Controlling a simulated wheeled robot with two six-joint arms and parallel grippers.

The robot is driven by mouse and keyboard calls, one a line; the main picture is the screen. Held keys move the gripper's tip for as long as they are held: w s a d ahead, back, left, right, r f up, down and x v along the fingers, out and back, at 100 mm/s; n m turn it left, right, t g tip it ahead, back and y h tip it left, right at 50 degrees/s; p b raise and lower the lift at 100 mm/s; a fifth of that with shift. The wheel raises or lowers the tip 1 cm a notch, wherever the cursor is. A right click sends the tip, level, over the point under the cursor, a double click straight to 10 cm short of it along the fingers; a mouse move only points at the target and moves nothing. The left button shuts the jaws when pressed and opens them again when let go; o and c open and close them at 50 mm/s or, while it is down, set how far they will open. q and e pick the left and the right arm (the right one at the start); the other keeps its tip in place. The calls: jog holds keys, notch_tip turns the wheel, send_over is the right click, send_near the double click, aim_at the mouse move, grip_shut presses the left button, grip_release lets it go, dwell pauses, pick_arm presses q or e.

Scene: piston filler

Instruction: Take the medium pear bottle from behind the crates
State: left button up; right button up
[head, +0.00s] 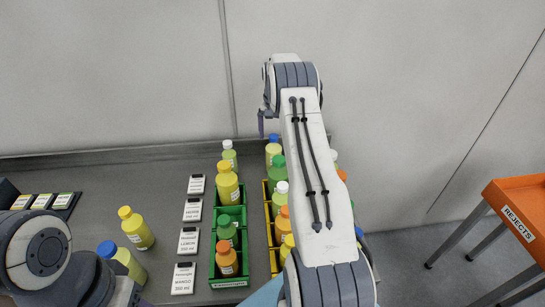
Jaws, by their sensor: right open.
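A pale green bottle with a white cap (229,155) stands behind the green crate (230,283), and it looks like the pear one. A yellow bottle with a blue cap (273,153) is at the far end of the yellow crate (268,225); I cannot tell if it is inside. My right arm reaches over the yellow crate and hides part of it. My right gripper (263,125) hangs from the wrist near the back wall, between these two bottles in the picture. It is open, with only a dark finger showing. My left arm is at the lower left, its gripper out of view.
The green crate holds yellow, green and orange bottles. Label cards (190,240) lie in a column left of it. Two yellow bottles (137,229) stand loose at the left. An orange rejects cart (520,210) is at the right.

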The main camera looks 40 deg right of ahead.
aim_at(273, 148)
notch_tip(273, 148, down, 2)
notch_tip(273, 148, down, 5)
jog(key=p, duration=0.3)
jog(key=shift+a+r, duration=0.1)
jog(key=shift+r, duration=0.05)
jog(key=shift+f+p, duration=0.3)
jog(key=shift+f, duration=0.1)
jog(key=shift+w, duration=0.1)
grip_shut()
